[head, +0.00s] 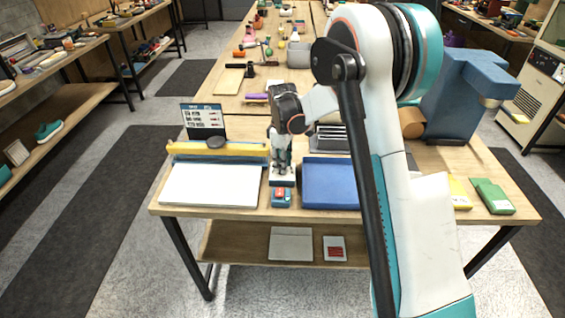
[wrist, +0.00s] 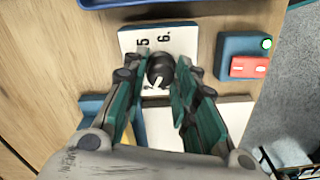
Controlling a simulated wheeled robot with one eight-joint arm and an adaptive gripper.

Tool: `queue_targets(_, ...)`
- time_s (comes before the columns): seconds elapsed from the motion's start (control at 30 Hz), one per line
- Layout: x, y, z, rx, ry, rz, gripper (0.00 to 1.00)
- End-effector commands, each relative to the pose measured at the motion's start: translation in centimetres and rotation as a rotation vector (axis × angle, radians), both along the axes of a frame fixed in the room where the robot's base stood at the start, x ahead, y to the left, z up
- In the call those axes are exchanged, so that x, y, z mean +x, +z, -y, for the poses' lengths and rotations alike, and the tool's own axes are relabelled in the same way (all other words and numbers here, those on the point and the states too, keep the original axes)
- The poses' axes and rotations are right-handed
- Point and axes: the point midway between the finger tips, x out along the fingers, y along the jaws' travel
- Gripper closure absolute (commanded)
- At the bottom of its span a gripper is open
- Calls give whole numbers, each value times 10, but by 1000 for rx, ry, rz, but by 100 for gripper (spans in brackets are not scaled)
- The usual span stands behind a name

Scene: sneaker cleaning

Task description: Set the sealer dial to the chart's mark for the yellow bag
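The sealer has a yellow bar (head: 205,148) and a white bed (head: 210,184) at the table's front left. The dial (wrist: 160,68) is a black knob with a white pointer on a white plate (wrist: 178,38); the numbers 5 and 6 show, the other marks are hidden. The pointer is toward the bottom of the wrist view, slightly left. My gripper (head: 283,167) points down over the plate. In the wrist view its fingertips (wrist: 161,72) close in on both sides of the knob. The chart (head: 203,116) stands behind the sealer, its print too small to read. A yellow bag (head: 459,193) lies at the right, partly behind my arm.
A blue and red switch box (head: 282,197) sits in front of the dial plate, with a lit green spot in the wrist view. A blue tray (head: 330,184) lies to its right. A green packet (head: 494,196) and a large blue machine (head: 462,95) are at the right.

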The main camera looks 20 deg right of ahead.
Motion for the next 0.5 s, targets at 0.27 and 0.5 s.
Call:
queue_targets(0.27,0,0,0,0,-1,0,55)
queue_targets(0.5,0,9,0,1,-1,-1,55)
